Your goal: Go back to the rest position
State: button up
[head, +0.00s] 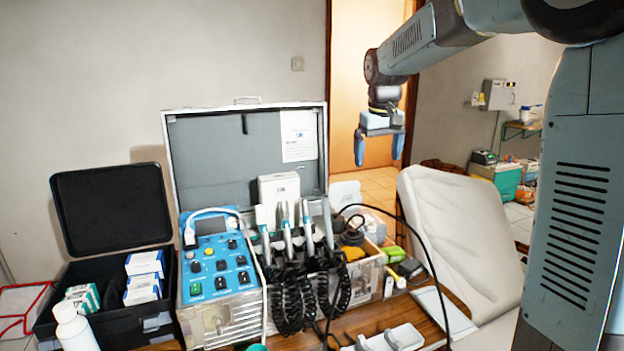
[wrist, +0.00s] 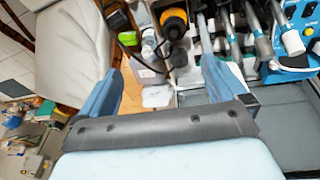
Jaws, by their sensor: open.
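My gripper (head: 379,150) hangs from the raised arm at the upper right of the head view, in front of the orange doorway. Its two blue fingers point down and are spread apart, with nothing between them. In the wrist view my gripper (wrist: 168,90) shows both fingers wide apart, above the right end of the dental case and the chair. It is clear of everything below it.
An open metal dental case (head: 246,157) with a blue control panel (head: 216,266) and several handpieces stands on the wooden table. A black box (head: 111,212) with cartons and a white bottle (head: 76,328) are left. A pale dental chair (head: 462,235) stands right.

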jog(key=s+d+r+m+t, duration=0.1)
jog(key=s+d, duration=0.1)
jog(key=s, duration=0.7)
jog(key=s+d+m+t, duration=0.1)
jog(key=s+d, duration=0.2)
jog(key=s, duration=0.6)
jog(key=s+d+f, duration=0.1)
jog(key=s+f, duration=0.2)
jog(key=s, duration=0.4)
jog(key=s+d+f+m+t, duration=0.1)
jog(key=s+f, duration=0.2)
jog(key=s, duration=0.4)
jog(key=shift+s, duration=0.15)
jog(key=shift+d, duration=0.1)
dwell(0.6)
